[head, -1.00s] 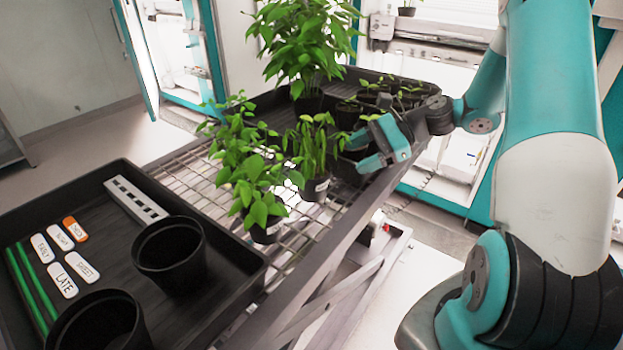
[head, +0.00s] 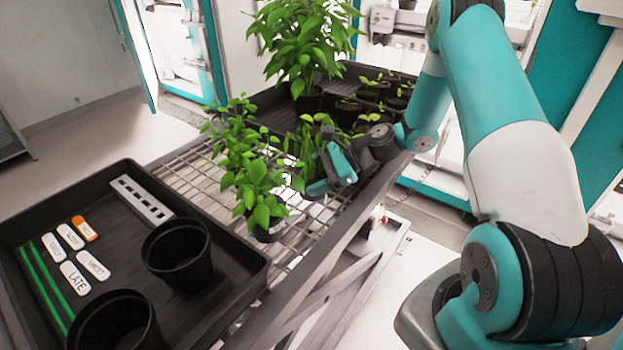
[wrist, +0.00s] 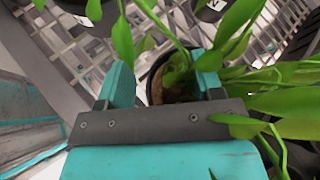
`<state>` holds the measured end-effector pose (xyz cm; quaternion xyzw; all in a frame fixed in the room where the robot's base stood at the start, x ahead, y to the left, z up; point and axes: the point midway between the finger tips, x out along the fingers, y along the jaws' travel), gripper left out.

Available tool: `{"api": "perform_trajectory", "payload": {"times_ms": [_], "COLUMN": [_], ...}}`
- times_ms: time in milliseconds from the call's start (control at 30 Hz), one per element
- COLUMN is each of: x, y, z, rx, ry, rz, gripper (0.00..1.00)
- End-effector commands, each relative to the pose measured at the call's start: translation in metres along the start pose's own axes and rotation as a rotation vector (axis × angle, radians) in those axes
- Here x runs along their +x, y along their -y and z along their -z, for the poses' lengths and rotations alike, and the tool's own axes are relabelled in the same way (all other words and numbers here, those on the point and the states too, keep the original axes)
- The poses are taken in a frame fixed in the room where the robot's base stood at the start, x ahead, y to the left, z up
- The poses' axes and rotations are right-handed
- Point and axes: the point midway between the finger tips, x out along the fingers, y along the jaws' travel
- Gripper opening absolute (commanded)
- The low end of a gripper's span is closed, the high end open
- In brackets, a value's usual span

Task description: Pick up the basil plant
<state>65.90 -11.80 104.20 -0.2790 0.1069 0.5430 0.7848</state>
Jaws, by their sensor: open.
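Three leafy potted plants stand in the head view, and I cannot tell for sure which is basil. A narrow-leaved plant (head: 303,140) is partly hidden behind my gripper (head: 318,168). A bushy plant (head: 250,170) stands just left of it on the wire rack, and a tall broad-leaved plant (head: 305,45) is at the back. My gripper is open. In the wrist view the gripper (wrist: 163,78) has a finger on each side of a dark pot (wrist: 160,82) with brown soil and green stems. Whether the fingers touch it is unclear.
A black tray (head: 235,295) at front left holds two empty pots (head: 178,258), several labels and green sticks. A back tray (head: 262,97) holds the tall plant and several seedling pots (head: 370,98). The wire rack (head: 185,180) has bare space at left.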

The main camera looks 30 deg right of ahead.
Motion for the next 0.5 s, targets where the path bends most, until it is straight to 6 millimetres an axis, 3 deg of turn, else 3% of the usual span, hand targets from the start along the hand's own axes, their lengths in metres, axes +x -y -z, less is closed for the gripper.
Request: {"api": "perform_trajectory", "payload": {"times_ms": [67,100,333,500], "x": [-0.0002,-0.0002,-0.0003,-0.0001], "y": [0.0,0.0,-0.0003,-0.0009], "z": [0.0003,0.0003,0.0006,0.0018], "rx": [0.0,0.0,0.001,0.003], "ry": [0.0,0.0,-0.001,-0.004], "rz": [0.0,0.0,-0.001,-0.002], "gripper": [0.6,0.56,0.03,0.0]}}
